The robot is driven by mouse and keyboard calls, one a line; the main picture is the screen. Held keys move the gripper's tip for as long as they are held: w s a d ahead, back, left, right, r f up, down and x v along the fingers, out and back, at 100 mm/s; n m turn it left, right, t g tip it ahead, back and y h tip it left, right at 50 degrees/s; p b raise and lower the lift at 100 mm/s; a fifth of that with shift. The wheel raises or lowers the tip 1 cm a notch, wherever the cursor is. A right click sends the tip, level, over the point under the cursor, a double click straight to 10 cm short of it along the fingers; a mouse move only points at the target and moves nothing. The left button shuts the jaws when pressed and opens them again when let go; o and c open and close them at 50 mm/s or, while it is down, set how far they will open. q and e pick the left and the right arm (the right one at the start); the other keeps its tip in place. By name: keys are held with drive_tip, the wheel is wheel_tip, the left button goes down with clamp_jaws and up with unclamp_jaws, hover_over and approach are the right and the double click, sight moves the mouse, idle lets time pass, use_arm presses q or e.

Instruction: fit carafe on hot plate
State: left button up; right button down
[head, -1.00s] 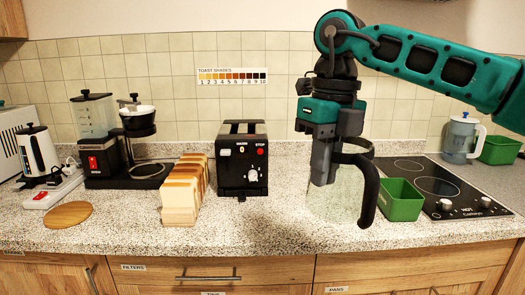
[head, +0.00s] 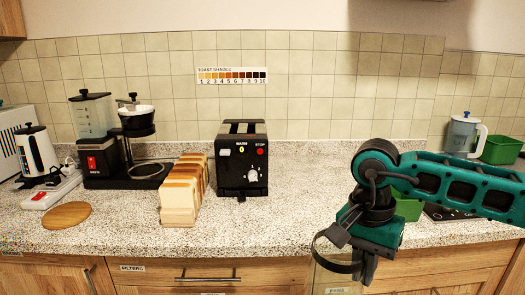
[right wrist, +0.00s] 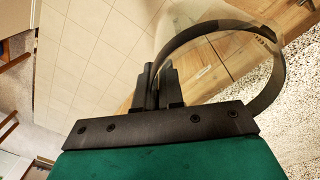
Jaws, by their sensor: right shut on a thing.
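My right gripper (head: 352,238) is shut on the glass carafe (head: 335,277), low in front of the counter's front edge at right. The carafe's black band (head: 322,250) shows; its clear glass is hard to make out against the cabinets, and the gripper hides its handle. In the right wrist view the fingers (right wrist: 158,92) grip beside the black band (right wrist: 215,38), with clear glass (right wrist: 190,22) around it. The coffee maker (head: 103,150) stands at the back left. Its round hot plate (head: 148,171) lies empty under the filter basket (head: 137,117). My left gripper is out of view.
Bread slices (head: 182,195) and a toaster (head: 242,160) stand right of the coffee maker. A round wooden board (head: 67,215), power strip (head: 48,193) and kettle (head: 36,150) are at left. The counter before the toaster is clear. A green bin (head: 408,209) is behind my right arm.

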drive_tip(key=s+d+f+n, duration=0.2)
drive_tip(key=s+f+n, duration=0.1)
drive_tip(key=n, duration=0.5)
drive_tip(key=shift+s+f+t, duration=0.2)
drive_tip(key=shift+f+t, duration=0.1)
drive_tip(key=shift+f, duration=0.55)
